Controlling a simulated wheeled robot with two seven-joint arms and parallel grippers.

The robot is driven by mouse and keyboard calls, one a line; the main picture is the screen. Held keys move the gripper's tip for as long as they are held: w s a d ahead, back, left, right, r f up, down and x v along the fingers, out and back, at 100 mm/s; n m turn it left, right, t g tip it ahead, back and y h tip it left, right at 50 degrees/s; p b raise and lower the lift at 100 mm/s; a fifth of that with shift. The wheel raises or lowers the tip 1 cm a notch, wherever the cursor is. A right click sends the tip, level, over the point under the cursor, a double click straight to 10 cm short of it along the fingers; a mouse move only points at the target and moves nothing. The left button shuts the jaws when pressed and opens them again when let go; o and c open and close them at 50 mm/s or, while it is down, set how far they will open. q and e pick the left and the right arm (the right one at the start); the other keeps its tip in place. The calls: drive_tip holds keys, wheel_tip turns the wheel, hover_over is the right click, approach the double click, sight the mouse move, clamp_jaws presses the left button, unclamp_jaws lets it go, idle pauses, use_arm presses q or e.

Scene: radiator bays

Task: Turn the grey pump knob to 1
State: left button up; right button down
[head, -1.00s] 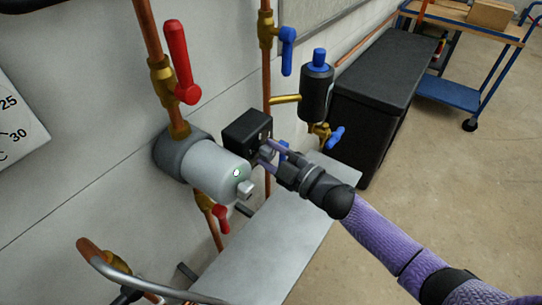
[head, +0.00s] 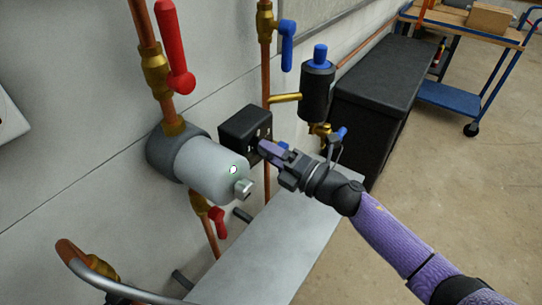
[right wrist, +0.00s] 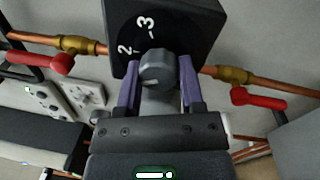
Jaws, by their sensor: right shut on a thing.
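The grey pump knob (right wrist: 158,68) is a round dial on the face of a black box (head: 243,130) beside the light grey pump body (head: 212,168). The box also shows in the right wrist view (right wrist: 195,30), with white marks 2 and 3 visible; the 1 is not in sight and I cannot read the knob's pointer. My right gripper (head: 264,150) is at the box face, its purple fingers on either side of the knob and shut on it; it also shows in the right wrist view (right wrist: 157,80). My left gripper is not in view.
A red-handled valve (head: 175,50) stands above the pump and a smaller red one (head: 217,222) below. A blue-handled valve (head: 287,45) and a black canister (head: 317,90) are behind. A grey slab (head: 270,245) lies under the arm; a black chest (head: 375,95) stands right.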

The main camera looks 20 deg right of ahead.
drive_tip(key=n+b, duration=0.1)
drive_tip(key=n, duration=0.3)
drive_tip(key=shift+f+g+b, duration=0.1)
drive_tip(key=shift+g+b, duration=0.2)
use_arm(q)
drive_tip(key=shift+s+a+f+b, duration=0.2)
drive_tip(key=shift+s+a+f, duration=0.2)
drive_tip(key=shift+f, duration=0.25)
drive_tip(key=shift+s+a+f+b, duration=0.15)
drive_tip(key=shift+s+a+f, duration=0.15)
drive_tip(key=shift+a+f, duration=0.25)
use_arm(e)
drive_tip(key=shift+n+y, duration=0.3)
drive_tip(key=shift+n, duration=0.9)
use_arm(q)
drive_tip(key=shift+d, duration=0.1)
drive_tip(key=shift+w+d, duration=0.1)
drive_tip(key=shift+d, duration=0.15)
use_arm(e)
drive_tip(key=c, duration=0.5)
unclamp_jaws()
drive_tip(key=shift+o, duration=1.3)
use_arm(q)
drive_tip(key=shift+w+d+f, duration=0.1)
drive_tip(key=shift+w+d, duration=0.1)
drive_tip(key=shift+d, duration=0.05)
